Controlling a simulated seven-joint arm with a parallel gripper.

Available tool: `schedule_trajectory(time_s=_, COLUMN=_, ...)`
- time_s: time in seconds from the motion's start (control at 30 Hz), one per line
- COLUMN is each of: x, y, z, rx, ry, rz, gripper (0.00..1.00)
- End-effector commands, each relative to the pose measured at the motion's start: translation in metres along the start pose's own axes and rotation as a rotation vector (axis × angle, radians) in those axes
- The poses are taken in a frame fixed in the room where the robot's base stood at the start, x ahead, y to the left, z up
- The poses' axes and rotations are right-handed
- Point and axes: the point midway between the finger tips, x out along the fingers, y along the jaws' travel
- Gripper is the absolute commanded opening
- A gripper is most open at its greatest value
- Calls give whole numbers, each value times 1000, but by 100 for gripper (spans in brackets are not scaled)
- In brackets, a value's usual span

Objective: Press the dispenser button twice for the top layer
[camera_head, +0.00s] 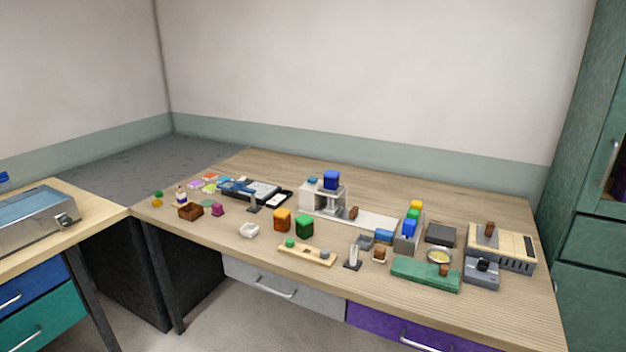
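A white and grey machine (307,201), which looks like the dispenser, stands near the middle of the wooden table. A dark blue block (331,180) is on its top, with a smaller light blue piece (312,181) beside it on the left. I cannot tell which part is the button, or whether it is pressed. A brown piece (353,213) sits just right of the machine. No layers can be made out at this size. My gripper is not in view.
A grey rack with coloured blocks (405,240) and a slatted box (516,252) stand to the right. Orange (282,220) and green blocks (304,226) are in front of the machine. A green slab (420,275) lies at the front right. The table's back strip is clear.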

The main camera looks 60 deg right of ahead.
Motion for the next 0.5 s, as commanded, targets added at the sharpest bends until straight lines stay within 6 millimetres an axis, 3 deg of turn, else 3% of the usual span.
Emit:
schedule_trajectory(time_s=0.07, x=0, y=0, z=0, rx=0, ry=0, rz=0, gripper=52)
schedule_trajectory(time_s=0.5, x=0, y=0, z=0, rx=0, ry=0, rz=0, gripper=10)
